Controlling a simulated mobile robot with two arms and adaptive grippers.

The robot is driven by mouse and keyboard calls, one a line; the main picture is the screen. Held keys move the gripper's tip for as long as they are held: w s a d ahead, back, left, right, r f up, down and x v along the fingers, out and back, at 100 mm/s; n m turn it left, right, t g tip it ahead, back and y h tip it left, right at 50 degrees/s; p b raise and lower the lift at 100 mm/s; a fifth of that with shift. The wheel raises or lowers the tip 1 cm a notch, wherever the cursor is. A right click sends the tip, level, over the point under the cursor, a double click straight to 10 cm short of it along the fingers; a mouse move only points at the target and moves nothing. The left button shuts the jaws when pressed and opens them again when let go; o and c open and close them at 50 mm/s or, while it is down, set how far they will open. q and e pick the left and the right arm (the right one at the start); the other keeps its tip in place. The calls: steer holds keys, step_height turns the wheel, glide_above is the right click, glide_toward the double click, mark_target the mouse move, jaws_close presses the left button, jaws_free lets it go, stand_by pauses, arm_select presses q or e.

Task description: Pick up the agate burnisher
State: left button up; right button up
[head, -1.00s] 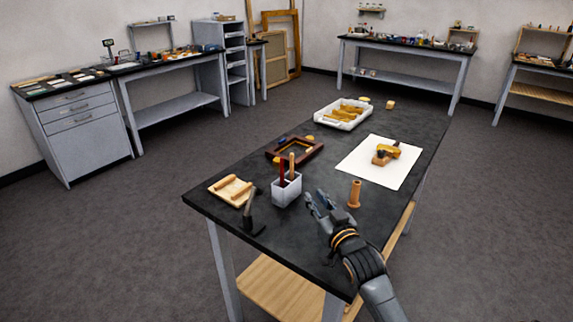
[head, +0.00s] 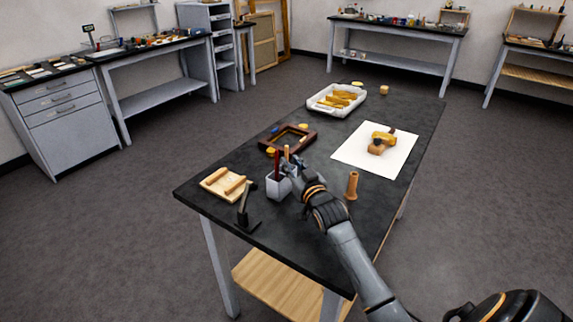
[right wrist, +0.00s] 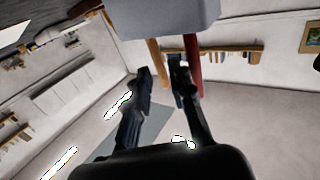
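A light grey cup (head: 279,188) stands on the dark table and holds a red-handled tool (head: 276,160) and a wooden-handled tool (head: 287,152), both upright. I cannot tell from their handles which is the agate burnisher; their lower ends are hidden in the cup. My right gripper (head: 289,165) is at the cup's top right side. In the right wrist view the cup (right wrist: 165,18) is at the top. The right gripper's fingers (right wrist: 162,72) are apart there, with the wooden handle (right wrist: 154,58) between them and the red handle (right wrist: 192,66) outside, to the right. My left gripper is out of view.
A wooden block with rollers (head: 222,190) and a dark upright tool on a base (head: 243,212) stand left of the cup. A brown frame (head: 309,144) lies behind it. A wooden cylinder (head: 352,186), white sheet (head: 346,150) and white tray (head: 318,107) are to the right and back.

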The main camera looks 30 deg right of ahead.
mark_target(287, 157)
steer(key=w, duration=0.2)
steer(key=w+d, duration=0.1)
steer(key=w, duration=0.1)
steer(key=shift+w+p, duration=0.3)
steer(key=shift+s, duration=0.1)
jaws_close()
